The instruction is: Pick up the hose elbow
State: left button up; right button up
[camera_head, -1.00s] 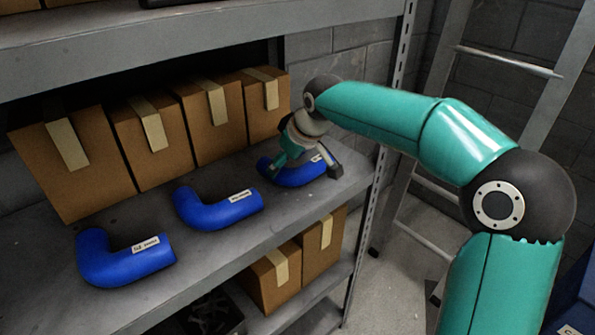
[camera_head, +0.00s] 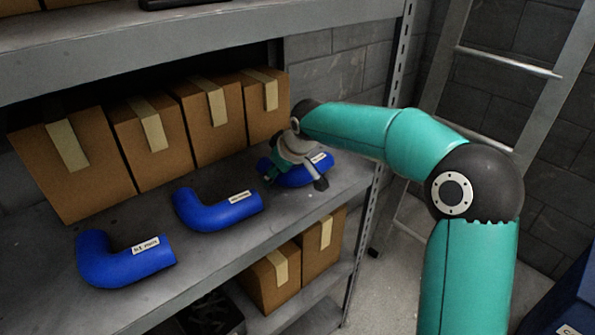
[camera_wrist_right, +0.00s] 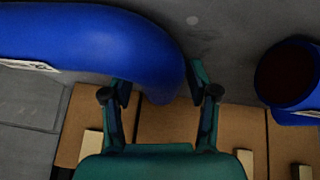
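Three blue hose elbows with white labels lie on the grey shelf: a near one (camera_head: 105,266), a middle one (camera_head: 200,213) and a far one (camera_head: 300,172). My right gripper (camera_head: 296,180) is at the far elbow and hides part of it. In the right wrist view its two fingers (camera_wrist_right: 160,88) stand apart, with one end of this elbow (camera_wrist_right: 110,45) partly between them. Firm contact cannot be made out. Another elbow's open dark end (camera_wrist_right: 285,78) shows at right in that view. My left gripper is not in view.
A row of taped cardboard boxes (camera_head: 155,135) stands behind the elbows. An upper shelf (camera_head: 200,40) hangs above, and a slotted post (camera_head: 390,125) stands at right. More boxes (camera_head: 272,278) sit on the shelf below. A ladder (camera_head: 505,62) leans at the right.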

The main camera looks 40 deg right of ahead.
jog(key=c, duration=0.8)
jog(key=shift+r, duration=0.1)
jog(key=shift+c, duration=0.2)
